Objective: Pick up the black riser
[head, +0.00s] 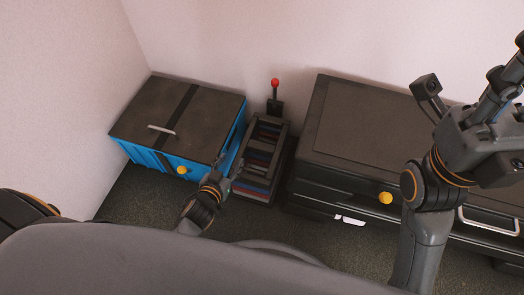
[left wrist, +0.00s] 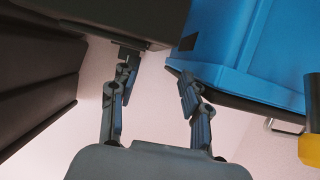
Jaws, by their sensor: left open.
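A black slotted rack (head: 281,136) stands on the floor between a blue box and a dark cabinet. It is the likeliest black riser, but I cannot be sure. Several dark, bluish and reddish pieces lie in its slots. My left gripper (head: 236,166) is at the rack's left side, beside the blue box. In the left wrist view my left gripper (left wrist: 157,72) is open, its fingers apart with nothing between them. A dark block (left wrist: 125,15) hangs over the left finger there. My right arm (head: 480,140) is raised over the cabinet; its fingers are not clear.
The blue box (head: 150,158) with a dark lid and yellow knob (head: 182,170) is close on the left. It also fills the upper right of the left wrist view (left wrist: 240,45). The dark cabinet (head: 345,130) stands right. A red-knobbed lever (head: 275,85) rises behind the rack.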

